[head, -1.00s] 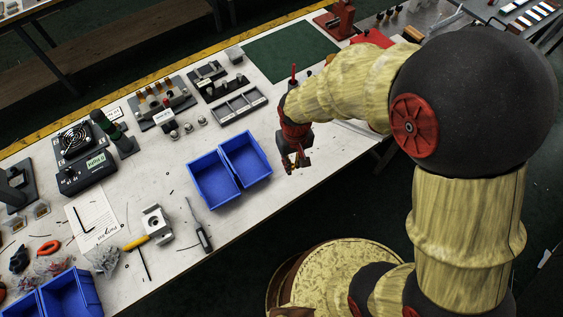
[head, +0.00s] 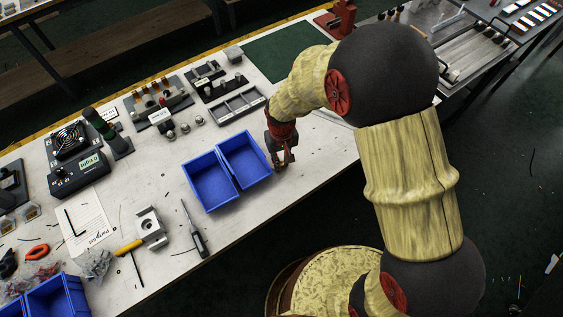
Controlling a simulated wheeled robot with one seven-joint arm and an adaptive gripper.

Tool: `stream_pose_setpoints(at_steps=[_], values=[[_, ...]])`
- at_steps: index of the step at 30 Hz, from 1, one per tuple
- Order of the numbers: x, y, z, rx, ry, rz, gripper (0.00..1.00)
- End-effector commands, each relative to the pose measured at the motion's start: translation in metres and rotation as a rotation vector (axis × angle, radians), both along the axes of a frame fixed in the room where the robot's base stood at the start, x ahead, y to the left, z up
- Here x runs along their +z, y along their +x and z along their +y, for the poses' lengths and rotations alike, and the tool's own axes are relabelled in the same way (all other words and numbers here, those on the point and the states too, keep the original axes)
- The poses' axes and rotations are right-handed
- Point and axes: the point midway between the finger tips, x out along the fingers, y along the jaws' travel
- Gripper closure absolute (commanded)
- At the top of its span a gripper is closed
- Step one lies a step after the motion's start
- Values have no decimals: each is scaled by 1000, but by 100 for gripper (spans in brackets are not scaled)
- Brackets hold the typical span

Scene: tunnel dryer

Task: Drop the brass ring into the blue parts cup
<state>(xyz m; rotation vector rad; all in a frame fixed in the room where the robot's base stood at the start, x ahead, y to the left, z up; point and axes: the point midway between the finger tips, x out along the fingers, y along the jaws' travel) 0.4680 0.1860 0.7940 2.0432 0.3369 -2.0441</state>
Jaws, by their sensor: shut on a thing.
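My gripper (head: 282,160) points down just right of a pair of blue open bins, above the table's front edge. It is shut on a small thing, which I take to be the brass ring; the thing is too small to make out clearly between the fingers. The two blue bins stand side by side on the white table: a left one (head: 206,203) and a right one (head: 252,181). Both look empty from here. I cannot tell which blue container is the parts cup.
A screwdriver (head: 196,230) and a metal block (head: 151,228) lie left of the bins. Grey trays and fixtures (head: 238,106) stand behind. More blue bins (head: 62,297) sit at the lower left. A green mat (head: 290,52) lies clear at the back.

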Motion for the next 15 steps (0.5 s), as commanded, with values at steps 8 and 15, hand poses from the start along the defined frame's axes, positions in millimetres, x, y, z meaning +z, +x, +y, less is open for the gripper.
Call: stream_pose_setpoints(at_steps=[8,15], values=[[-2,0,0,0,0,0,100],[-2,0,0,0,0,0,72]])
